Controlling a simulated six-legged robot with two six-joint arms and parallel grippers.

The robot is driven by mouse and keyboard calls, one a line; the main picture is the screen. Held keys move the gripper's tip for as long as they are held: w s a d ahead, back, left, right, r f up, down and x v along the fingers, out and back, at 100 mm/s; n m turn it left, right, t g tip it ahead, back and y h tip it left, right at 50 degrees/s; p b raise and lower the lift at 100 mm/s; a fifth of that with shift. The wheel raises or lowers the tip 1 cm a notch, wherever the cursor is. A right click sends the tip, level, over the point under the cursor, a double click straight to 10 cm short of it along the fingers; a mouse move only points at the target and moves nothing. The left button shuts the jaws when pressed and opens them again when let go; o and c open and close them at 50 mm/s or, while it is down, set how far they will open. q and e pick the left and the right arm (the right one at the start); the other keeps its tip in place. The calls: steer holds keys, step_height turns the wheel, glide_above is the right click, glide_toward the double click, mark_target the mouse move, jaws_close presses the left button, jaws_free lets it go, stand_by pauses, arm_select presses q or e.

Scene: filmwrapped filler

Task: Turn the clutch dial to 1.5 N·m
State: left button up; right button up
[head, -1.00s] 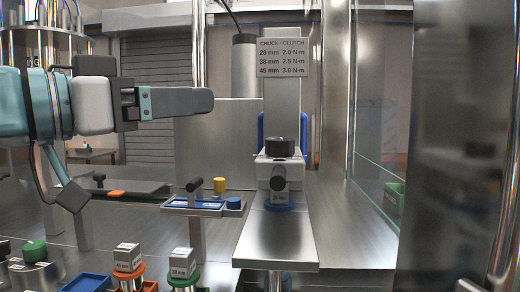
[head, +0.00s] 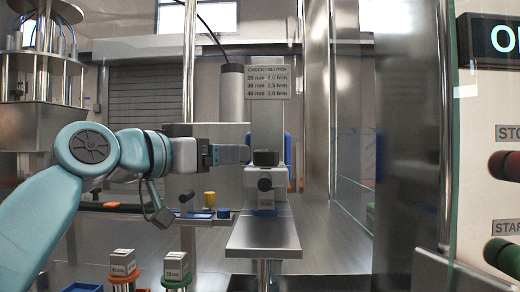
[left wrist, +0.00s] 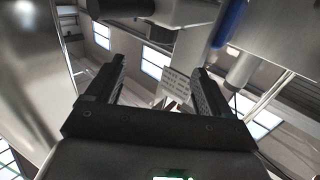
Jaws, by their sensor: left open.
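I cannot tell which is the clutch dial, and no scale is readable. My left gripper (head: 246,153) is just left of the black cap, pointing right, with no visible hold on it. In the left wrist view its two black fingers (left wrist: 158,80) are apart with nothing gripped between them. A placard (head: 268,82) above lists chuck sizes with 2.0, 2.5 and 3.0 N·m.
A metal shelf (head: 262,237) juts toward me below the unit. A blue tray (head: 200,214) with a yellow piece (head: 209,198) lies left of it. Labelled blocks on orange and green stands (head: 176,266) are at the front. A glass panel and control box (head: 490,110) stand right.

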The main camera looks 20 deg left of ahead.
mark_target(258, 152)
arm_select(q)
steer(key=p+x, duration=0.4)
steer(key=x, duration=0.7)
steer(key=shift+r+p, duration=0.1)
steer(key=shift+p, duration=0.3)
steer(key=shift+w+d, duration=0.1)
steer(key=shift+w, duration=0.3)
steer(key=shift+w, duration=0.15)
steer(key=c, duration=1)
steer(key=shift+d, duration=0.1)
steer(key=shift+c, duration=0.2)
